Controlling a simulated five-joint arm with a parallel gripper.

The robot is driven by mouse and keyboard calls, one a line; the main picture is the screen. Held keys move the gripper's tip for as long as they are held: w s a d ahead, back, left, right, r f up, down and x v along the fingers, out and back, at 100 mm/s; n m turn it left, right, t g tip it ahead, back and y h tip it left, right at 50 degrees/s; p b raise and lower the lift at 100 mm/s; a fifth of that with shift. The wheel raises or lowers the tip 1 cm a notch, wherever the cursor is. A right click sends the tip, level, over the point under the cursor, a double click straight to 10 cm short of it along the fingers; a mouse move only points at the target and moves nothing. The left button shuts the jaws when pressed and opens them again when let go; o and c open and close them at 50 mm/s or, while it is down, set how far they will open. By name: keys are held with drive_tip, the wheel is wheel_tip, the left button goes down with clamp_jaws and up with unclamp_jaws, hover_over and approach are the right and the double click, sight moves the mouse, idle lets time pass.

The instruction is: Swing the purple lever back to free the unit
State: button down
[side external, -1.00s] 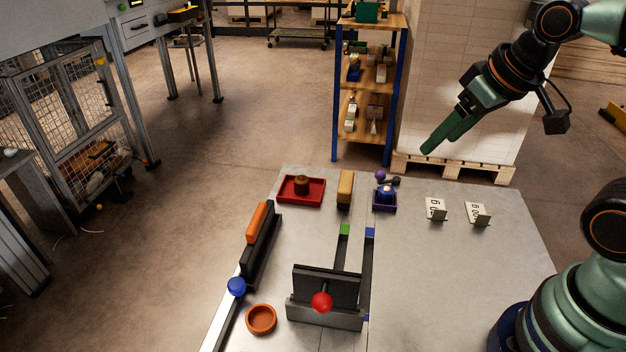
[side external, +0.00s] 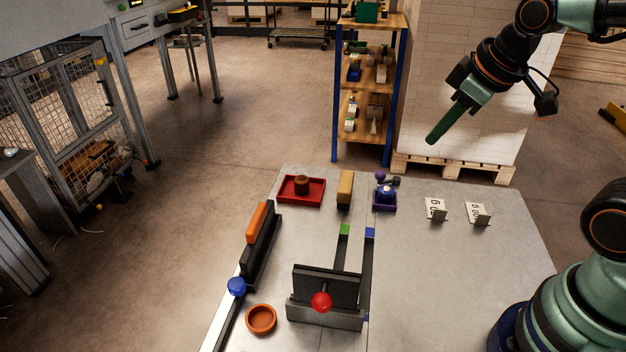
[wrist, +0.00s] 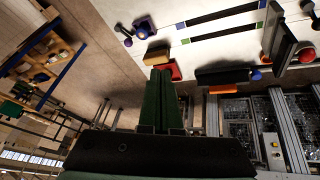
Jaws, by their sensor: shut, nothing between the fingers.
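The purple lever (side external: 381,176) has a round purple knob and stands at the back of the table. It also shows at the top of the wrist view (wrist: 127,41). The blue unit (side external: 386,192) sits in a small purple tray (side external: 385,207) right beside the lever. In the wrist view the unit (wrist: 143,27) is next to the knob. My gripper (side external: 431,138) is shut and empty. It is up in the air, to the right of the lever in the side view, and apart from it. Its green fingers (wrist: 162,72) lie together in the wrist view.
A red tray (side external: 318,199) with a brown round piece and a tan block (side external: 345,188) stand left of the unit. Two numbered cards (side external: 436,209) stand to its right. A dark fixture with a red ball (side external: 321,302) is nearer. The table's right part is clear.

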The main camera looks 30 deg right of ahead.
drive_tip(key=w+d+f+n+g, duration=0.1)
drive_tip(key=w+d+f+n, duration=0.2)
drive_tip(key=n, duration=1)
drive_tip(key=w+d+f+n+g, duration=0.1)
drive_tip(key=w+d+f+n, duration=0.2)
drive_tip(key=w+f+n, duration=0.5)
drive_tip(key=shift+w+f+n+g, duration=0.4)
drive_tip(key=shift+w+n, duration=1)
drive_tip(key=shift+n, duration=1.5)
drive_tip(key=shift+d, duration=0.1)
drive_tip(key=x, duration=0.6)
drive_tip(key=d+x, duration=0.1)
drive_tip(key=x, duration=0.3)
drive_tip(key=shift+s, duration=0.1)
